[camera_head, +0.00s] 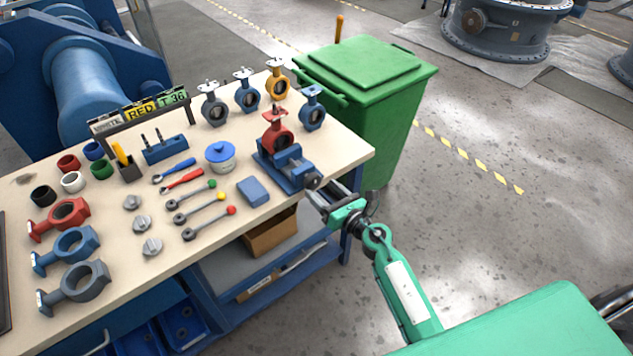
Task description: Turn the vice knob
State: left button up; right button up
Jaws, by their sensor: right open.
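The blue vice (283,170) stands at the right front edge of the workbench, with a red butterfly valve (277,139) upright in its jaws. The dark grey vice knob (312,181) sticks out from the vice's front, over the table edge. My right gripper (318,194) is open at the end of the green arm, just below and in front of the knob. Its fingertips are close to the knob; I cannot tell if they touch it. My left gripper is out of view.
The workbench (335,150) carries several other valves, tools with coloured knobs, a blue-lidded pot (220,156) and a blue block (252,191). A green bin (372,90) stands right behind the bench's right corner. The floor to the right is clear.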

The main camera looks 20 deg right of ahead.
aim_at(316, 183)
jog(key=shift+x, duration=1.9)
jog(key=c, duration=1)
